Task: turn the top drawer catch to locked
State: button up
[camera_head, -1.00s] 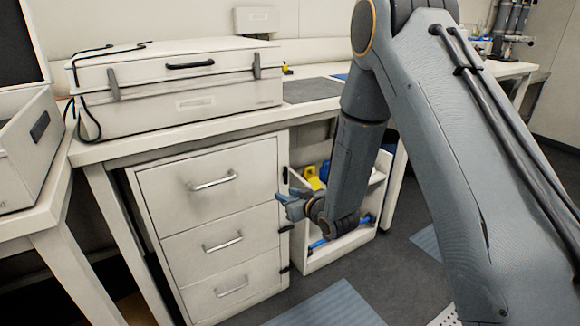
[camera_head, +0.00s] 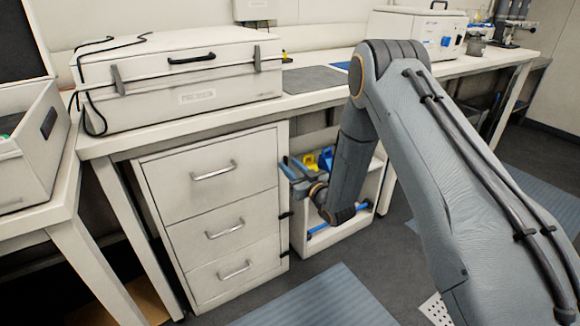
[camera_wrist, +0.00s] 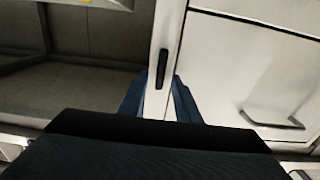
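The top drawer catch (camera_wrist: 162,68) is a small black bar on the white cabinet edge beside the top drawer (camera_wrist: 240,75). In the wrist view it lies along that edge, pointing away from the drawer front rather than across it. My gripper (camera_wrist: 158,104) has its two blue fingers apart, with the catch ahead and roughly between them; contact cannot be told. In the head view my gripper (camera_head: 291,176) is at the right edge of the drawer cabinet (camera_head: 208,225), at top drawer height, and hides the top catch. The top drawer looks closed.
Lower black catches (camera_head: 285,215) sit on the same edge, lying sideways. An open shelf unit (camera_head: 370,200) with yellow and blue items stands right of the cabinet, under the bench (camera_head: 200,135). The floor in front is clear.

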jog(key=shift+w+a, duration=0.2)
jog(key=shift+w, duration=0.1)
grip_shut()
